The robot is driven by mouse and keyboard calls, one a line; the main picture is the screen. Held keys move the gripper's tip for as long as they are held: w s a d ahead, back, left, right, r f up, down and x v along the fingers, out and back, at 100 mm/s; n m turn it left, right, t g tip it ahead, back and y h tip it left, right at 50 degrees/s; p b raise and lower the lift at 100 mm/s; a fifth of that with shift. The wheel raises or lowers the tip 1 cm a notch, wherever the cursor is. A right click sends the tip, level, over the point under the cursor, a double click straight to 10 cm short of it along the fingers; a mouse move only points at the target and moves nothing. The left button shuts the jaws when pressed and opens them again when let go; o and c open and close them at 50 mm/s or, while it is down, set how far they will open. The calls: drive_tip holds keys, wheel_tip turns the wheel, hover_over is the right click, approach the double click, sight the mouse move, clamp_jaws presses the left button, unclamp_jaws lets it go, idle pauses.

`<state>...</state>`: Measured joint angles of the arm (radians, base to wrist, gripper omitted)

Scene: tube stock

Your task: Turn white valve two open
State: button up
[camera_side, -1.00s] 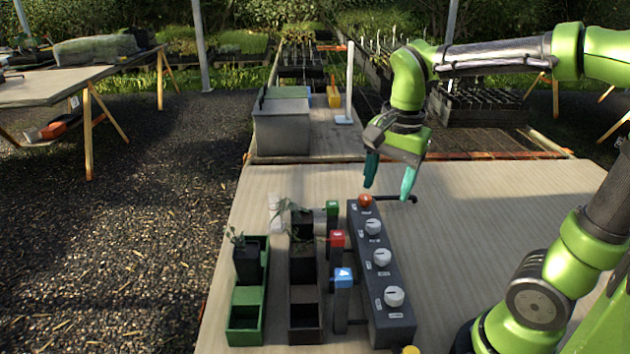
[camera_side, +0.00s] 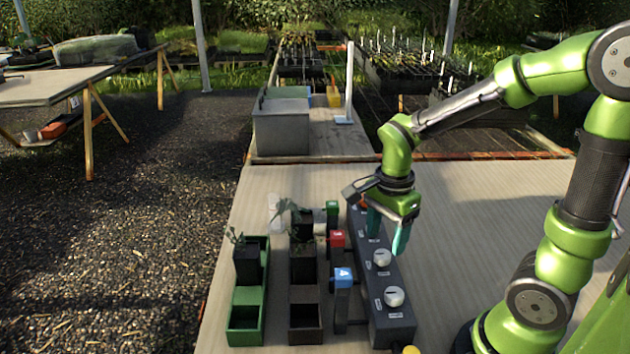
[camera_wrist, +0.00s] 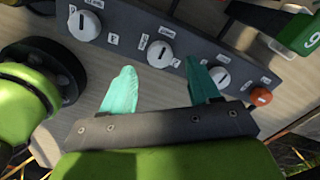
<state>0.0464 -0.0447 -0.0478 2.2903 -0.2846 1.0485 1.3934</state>
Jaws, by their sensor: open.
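A long dark grey box (camera_side: 393,325) carries three white knobs in a row. The middle white knob (camera_side: 382,257) is in plain sight in the side view; in the wrist view (camera_wrist: 160,53) it lies just beyond the gap between my fingertips. The near white knob is at the box's front end (camera_side: 394,296). The far white knob (camera_wrist: 220,75) shows in the wrist view near my right fingertip; my gripper hides it in the side view. My gripper (camera_side: 388,232) is open and empty, pointing down above the far half of the box. The labels are too small to read.
An orange knob (camera_wrist: 260,97) sits at the box's far end. Posts with green (camera_side: 332,208), red (camera_side: 337,239) and blue (camera_side: 343,278) tops stand left of the box. Green (camera_side: 246,338) and dark (camera_side: 305,338) trays with potted seedlings stand farther left. The tabletop right of the box is clear.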

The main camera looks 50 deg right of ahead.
sight(383, 254)
drive_tip(key=shift+f, duration=2.1)
drive_tip(key=shift+c, duration=0.4)
drive_tip(key=c, duration=1)
